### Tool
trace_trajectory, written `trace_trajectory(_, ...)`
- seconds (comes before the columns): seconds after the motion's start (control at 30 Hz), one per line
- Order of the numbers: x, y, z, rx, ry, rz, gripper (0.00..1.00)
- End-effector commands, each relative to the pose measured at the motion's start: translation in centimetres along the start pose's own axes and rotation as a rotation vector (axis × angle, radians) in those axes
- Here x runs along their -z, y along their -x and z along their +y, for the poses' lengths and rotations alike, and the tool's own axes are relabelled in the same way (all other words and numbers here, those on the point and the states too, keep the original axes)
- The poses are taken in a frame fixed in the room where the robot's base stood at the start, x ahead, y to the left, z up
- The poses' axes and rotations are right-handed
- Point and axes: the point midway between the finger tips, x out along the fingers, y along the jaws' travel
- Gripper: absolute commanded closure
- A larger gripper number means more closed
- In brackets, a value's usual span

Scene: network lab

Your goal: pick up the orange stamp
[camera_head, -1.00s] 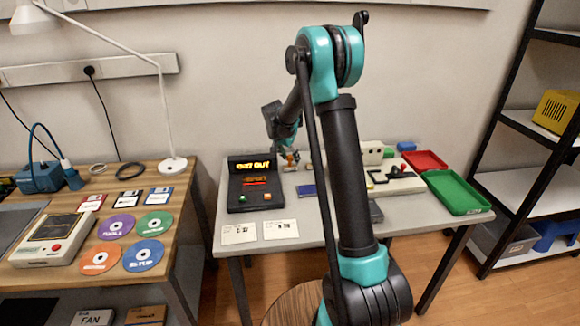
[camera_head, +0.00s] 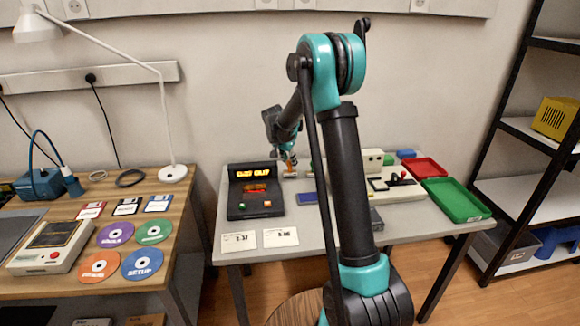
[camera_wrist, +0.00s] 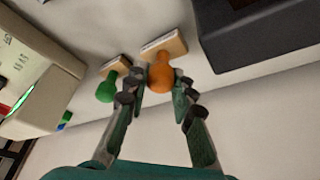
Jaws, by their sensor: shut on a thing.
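The orange stamp (camera_wrist: 160,78) has a round orange knob and a pale wooden block (camera_wrist: 163,47). In the wrist view my gripper (camera_wrist: 160,85) is shut on its knob, with one finger on each side. In the head view the gripper (camera_head: 288,158) is small, at the back of the grey table, with the stamp (camera_head: 290,169) under it. I cannot tell whether the block touches the tabletop. A green stamp (camera_wrist: 107,90) stands just left of it in the wrist view, close to the left finger.
A black terminal (camera_head: 255,200) with lit orange text stands beside the stamp. A cream device (camera_head: 400,190), a red tray (camera_head: 425,167) and a green tray (camera_head: 456,200) are on the table's right. White cards (camera_head: 239,241) lie at the front edge. A wooden desk (camera_head: 190,235) is at left.

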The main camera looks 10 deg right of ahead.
Motion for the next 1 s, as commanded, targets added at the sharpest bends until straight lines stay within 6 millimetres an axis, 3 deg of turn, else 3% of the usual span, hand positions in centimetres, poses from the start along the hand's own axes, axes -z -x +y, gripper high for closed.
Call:
trace_trajectory(0.17,1.3,3.1,0.1,0.000,0.000,0.000,1.00)
trace_trajectory(0.4,3.9,9.6,0.1,0.000,0.000,0.000,1.00)
trace_trajectory(0.6,5.7,13.9,0.0,0.000,0.000,0.000,1.00)
trace_trajectory(0.8,6.8,16.5,0.0,0.000,0.000,0.000,1.00)
trace_trajectory(1.0,7.2,17.4,0.0,0.000,0.000,0.000,1.00)
